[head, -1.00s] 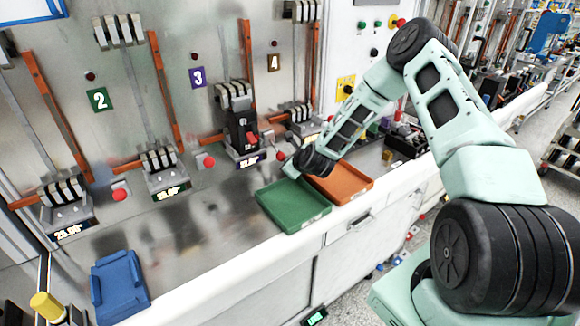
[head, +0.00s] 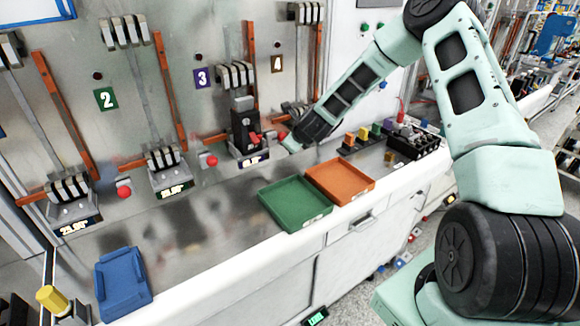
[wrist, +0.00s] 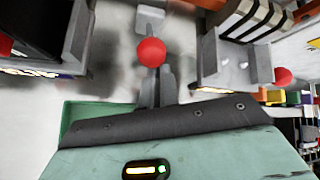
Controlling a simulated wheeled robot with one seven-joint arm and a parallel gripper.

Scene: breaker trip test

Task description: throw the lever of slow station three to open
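Slow station three carries the purple "3" plate (head: 203,77). It has a black block (head: 244,130) with a small red part on it, and a finned metal piece (head: 237,74) stands raised above that block. The wrist view shows a lever's red ball (wrist: 151,52) between a black block at left and the neighbouring station at right. My gripper (wrist: 158,80) has its narrow grey fingers close together just below the ball. In the head view my gripper (head: 291,145) is right of station three, by the panel. Whether the fingers grip the lever's stem is unclear.
Other red ball knobs (head: 211,160) stand along the bench. A green tray (head: 288,222) and an orange tray (head: 340,202) lie at the bench's front. A blue tray (head: 123,286) is at left. The steel bench between them is mostly clear.

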